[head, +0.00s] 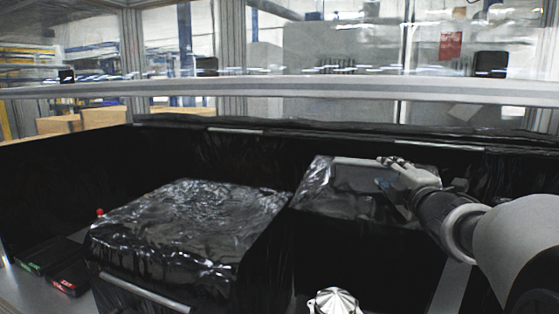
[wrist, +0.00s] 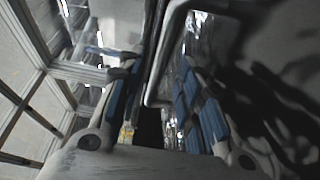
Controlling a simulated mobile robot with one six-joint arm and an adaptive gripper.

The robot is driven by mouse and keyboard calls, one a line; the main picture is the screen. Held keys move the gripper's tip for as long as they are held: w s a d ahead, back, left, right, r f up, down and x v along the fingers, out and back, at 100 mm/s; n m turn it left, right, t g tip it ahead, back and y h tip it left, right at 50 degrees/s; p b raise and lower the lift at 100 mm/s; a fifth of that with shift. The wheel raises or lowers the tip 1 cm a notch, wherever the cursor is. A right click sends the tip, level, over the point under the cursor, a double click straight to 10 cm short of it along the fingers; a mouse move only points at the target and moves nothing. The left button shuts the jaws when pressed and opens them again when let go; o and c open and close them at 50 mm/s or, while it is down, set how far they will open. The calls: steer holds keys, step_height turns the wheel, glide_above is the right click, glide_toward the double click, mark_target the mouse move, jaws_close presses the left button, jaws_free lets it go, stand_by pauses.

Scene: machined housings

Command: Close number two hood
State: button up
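Two black film-covered hoods stand in the black-lined bay in the head view. The left hood (head: 190,230) is a large box with a crinkled, glossy top and a pale strip low on its front. The right hood (head: 325,185) is farther back, with a pale frame along its top edge. I see no number on either. My gripper (head: 392,172) is at the right hood's upper right part. In the wrist view, my gripper's blue-padded fingers (wrist: 158,80) are apart, with a pale bent frame edge (wrist: 170,45) between or just beyond them. Contact cannot be told.
A shiny metal part (head: 334,301) sits low in the middle, in front of the hoods. Black trays with a green and a red label (head: 66,286) lie at the left beside a red knob (head: 100,212).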

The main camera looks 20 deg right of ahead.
mark_target(381, 168)
steer(key=x, duration=0.5)
steer(key=shift+w, duration=0.3)
steer(key=shift+c, duration=0.4)
jaws_close()
